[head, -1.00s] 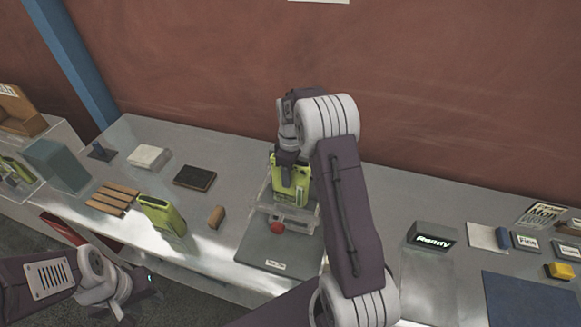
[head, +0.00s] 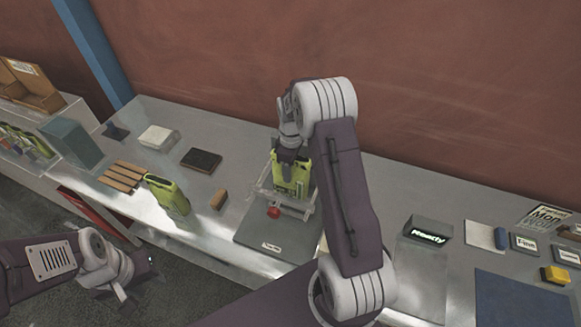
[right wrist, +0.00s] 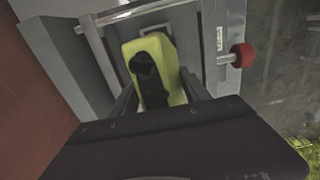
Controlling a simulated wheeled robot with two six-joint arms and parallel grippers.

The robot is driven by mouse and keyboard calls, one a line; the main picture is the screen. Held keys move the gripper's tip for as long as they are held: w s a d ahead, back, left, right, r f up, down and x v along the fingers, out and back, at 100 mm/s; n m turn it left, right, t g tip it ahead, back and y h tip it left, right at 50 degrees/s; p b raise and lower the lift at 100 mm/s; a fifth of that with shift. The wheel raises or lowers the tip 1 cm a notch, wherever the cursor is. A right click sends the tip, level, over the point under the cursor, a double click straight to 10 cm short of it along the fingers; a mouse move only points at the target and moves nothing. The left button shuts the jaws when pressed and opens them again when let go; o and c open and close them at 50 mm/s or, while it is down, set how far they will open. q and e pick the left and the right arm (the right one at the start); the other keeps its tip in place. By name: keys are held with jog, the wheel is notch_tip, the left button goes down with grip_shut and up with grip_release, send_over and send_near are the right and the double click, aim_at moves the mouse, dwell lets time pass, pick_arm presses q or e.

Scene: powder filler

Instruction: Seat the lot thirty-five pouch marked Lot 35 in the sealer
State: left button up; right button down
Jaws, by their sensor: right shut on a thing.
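A yellow-green pouch (head: 292,180) is held by my right gripper (head: 291,158) over the sealer (head: 268,236), a grey plate with a clear frame and a red knob (head: 273,212). In the right wrist view the pouch (right wrist: 172,84) lies between my fingers, inside the frame of the sealer (right wrist: 212,50). The red knob (right wrist: 242,56) is beside it. I cannot read a lot mark on it or tell if it touches the bottom. A second yellow-green pouch (head: 168,195) stands on the table to the left. My left gripper (head: 127,289) is low at the left, its fingers unclear.
A wooden rack (head: 121,176), a dark block (head: 201,160), a white block (head: 158,136) and a small tan block (head: 218,199) lie left of the sealer. A lit "Ready" box (head: 428,230), label plates and a blue mat (head: 530,298) are at the right.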

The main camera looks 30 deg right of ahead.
aim_at(290, 185)
jog(key=f+b, duration=0.1)
jog(key=f, duration=0.1)
jog(key=f+b, duration=0.1)
jog(key=f, duration=0.1)
jog(key=shift+w+a+f+b, duration=0.15)
jog(key=shift+w+a+b, duration=0.05)
jog(key=shift+b, duration=0.1)
jog(key=shift+d+f+b, duration=0.1)
jog(key=shift+f+b, duration=0.25)
jog(key=shift+f, duration=0.25)
jog(key=shift+s, duration=0.1)
jog(key=shift+p, duration=0.3)
dwell(0.5)
jog(key=shift+f+b, duration=1.65)
jog(key=shift+f, duration=0.65)
jog(key=shift+c, duration=2.3)
grip_release()
